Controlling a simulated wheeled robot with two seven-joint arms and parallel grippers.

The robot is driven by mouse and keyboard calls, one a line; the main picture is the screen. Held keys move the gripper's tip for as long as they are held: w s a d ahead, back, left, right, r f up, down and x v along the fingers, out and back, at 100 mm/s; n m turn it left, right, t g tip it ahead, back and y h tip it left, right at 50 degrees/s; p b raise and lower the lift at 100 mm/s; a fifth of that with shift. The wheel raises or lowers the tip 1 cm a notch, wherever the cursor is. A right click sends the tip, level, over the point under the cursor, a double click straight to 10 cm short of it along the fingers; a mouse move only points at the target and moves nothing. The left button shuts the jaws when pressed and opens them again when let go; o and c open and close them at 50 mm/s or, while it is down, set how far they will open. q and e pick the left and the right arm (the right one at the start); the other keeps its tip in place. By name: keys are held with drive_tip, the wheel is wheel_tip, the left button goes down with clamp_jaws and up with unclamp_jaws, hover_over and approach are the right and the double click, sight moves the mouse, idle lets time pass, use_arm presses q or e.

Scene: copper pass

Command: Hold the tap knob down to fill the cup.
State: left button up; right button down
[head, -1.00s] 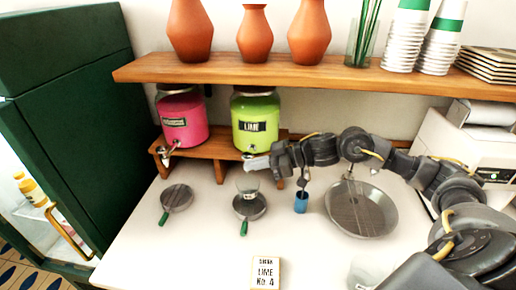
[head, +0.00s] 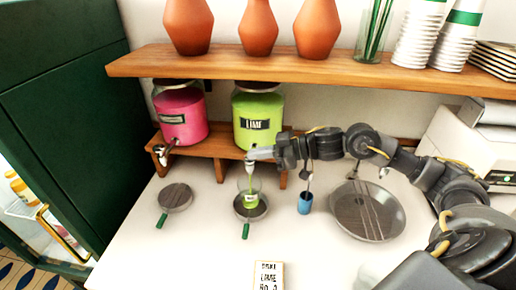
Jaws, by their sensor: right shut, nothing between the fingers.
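The lime dispenser (head: 257,122), a green jar labelled LIME, stands on a wooden stand at the back. A clear cup (head: 242,184) sits below its tap on a round drip tray (head: 262,211) with a green handle. Green liquid shows in the lower part of the cup, and a pale stream runs down into it from the tap. My right gripper (head: 259,153) is shut and empty, its fingertips at the lime tap's knob, seemingly touching it from the right. The fingers largely hide the knob. My left gripper is not in view.
A pink dispenser (head: 181,117) with its own tap stands to the left, with an empty drip tray (head: 175,197) in front. A blue container (head: 305,203) and a large round pan (head: 393,214) lie right of the cup. An order card (head: 268,276) stands in front.

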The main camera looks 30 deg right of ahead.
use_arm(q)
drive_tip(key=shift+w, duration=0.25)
use_arm(e)
drive_tip(key=shift+s+f, duration=0.1)
drive_tip(key=shift+f, duration=0.1)
idle(0.3)
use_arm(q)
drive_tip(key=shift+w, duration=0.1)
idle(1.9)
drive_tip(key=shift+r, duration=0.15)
use_arm(e)
drive_tip(key=shift+r, duration=0.1)
idle(0.6)
